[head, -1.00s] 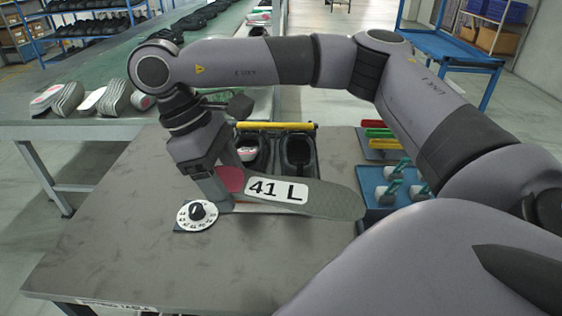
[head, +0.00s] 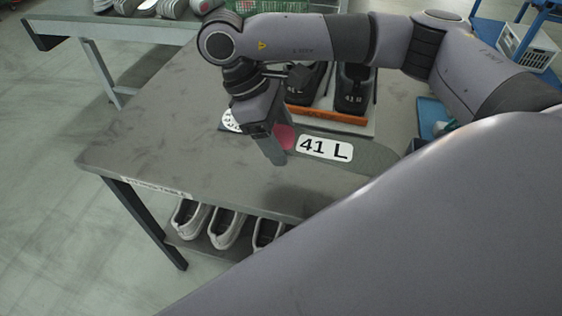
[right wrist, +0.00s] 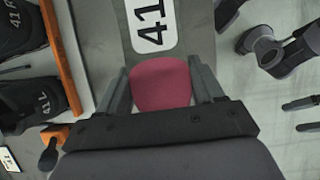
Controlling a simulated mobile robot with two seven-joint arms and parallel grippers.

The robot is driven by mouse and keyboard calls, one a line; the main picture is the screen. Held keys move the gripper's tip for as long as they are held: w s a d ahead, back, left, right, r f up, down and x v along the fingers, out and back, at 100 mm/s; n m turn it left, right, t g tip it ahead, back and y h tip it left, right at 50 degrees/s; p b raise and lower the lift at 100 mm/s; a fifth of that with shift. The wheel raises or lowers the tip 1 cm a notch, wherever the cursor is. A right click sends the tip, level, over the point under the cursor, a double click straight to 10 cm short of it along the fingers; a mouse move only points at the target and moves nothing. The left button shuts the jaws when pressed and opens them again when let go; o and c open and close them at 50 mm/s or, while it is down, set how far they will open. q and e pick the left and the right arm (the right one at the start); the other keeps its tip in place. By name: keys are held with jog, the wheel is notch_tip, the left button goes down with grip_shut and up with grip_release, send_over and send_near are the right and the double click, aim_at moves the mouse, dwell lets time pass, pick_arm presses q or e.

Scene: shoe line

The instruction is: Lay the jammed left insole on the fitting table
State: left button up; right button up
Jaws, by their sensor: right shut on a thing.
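The left insole (head: 365,155) is a long grey sole with a red heel end and a white "41 L" label. My right gripper (head: 279,152) is shut on its red end, and the insole lies roughly level over the fitting table (head: 190,150). A dark shadow falls on the table in front of it; I cannot tell the exact gap. In the right wrist view the red end (right wrist: 160,84) sits between the two fingers (right wrist: 160,88).
Dark shoes marked 41 L (head: 304,88) and 41 R (head: 353,92) stand behind an orange bar (head: 328,115). A dial (head: 230,121) is partly hidden behind my gripper. White shoes (head: 228,229) stand on the shelf below. The table's left and front parts are clear.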

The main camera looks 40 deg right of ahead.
jog(key=shift+f+b, duration=0.6)
jog(key=shift+f, duration=2.55)
